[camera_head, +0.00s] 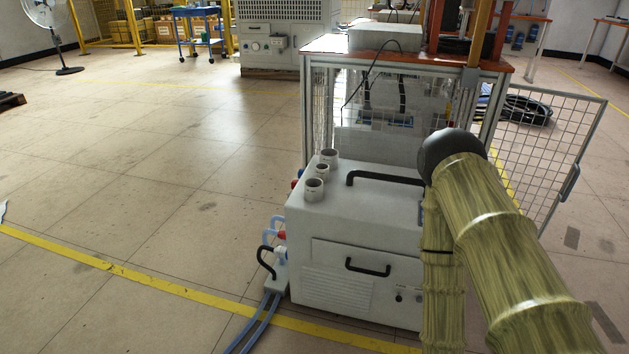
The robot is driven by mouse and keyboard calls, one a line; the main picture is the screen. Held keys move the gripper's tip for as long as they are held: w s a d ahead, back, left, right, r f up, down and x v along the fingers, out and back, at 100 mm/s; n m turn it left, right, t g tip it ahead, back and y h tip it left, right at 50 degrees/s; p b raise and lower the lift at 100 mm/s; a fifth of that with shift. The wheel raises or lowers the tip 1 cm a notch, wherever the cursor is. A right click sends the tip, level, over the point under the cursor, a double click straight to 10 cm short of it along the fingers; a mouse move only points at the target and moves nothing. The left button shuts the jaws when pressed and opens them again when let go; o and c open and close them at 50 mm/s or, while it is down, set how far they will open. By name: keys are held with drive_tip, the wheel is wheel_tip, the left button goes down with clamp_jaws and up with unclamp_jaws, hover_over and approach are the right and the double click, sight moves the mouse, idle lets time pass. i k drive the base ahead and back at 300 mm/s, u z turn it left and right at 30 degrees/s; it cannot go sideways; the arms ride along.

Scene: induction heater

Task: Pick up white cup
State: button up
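The back one (330,160) and the front one (314,190) look wider than the middle one (322,173). I cannot tell whether any of them is the white cup or whether they are fixed fittings. No other clear cup shows. My arm, with a straw-like texture and a dark round joint, rises at the right and covers the machine's right end. My gripper is not in view.
A black handle (385,178) lies across the machine's top. Hoses (255,325) run from its left side along the floor. Behind stands an orange-topped frame table (340,45), with an open mesh door (548,150) to the right. The floor at left is largely clear.

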sight(322, 173)
drive_tip(key=u, duration=1.9)
drive_tip(key=i, duration=1.6)
drive_tip(key=z, duration=2.5)
